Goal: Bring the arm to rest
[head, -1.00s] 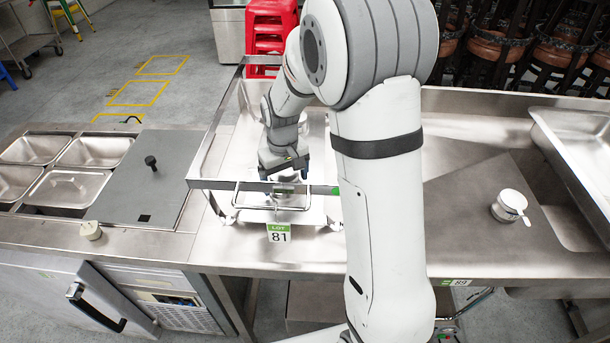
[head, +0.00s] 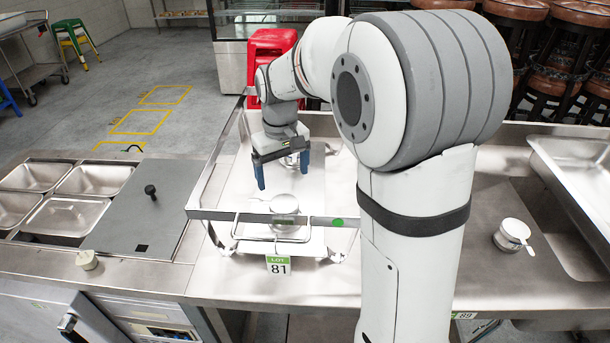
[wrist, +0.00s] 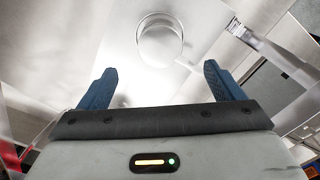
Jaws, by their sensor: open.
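My gripper (head: 283,178) is in the head view, pointing down with its two blue fingers apart and nothing between them. It is above a small round pale container (head: 285,204), which sits on a pale plate inside a metal-framed stand (head: 225,214). The wrist view shows the open fingers of my gripper (wrist: 160,72) at both sides, with the round container (wrist: 160,45) beyond them, apart from both. My arm is bent over the counter, and its large upper joint hides part of the counter behind it.
The stand's front bar and posts surround the space below my gripper. A grey lid (head: 140,205) and steel pans (head: 95,180) lie left. A white lidded cup (head: 511,234) stands right, beside a sink (head: 585,185).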

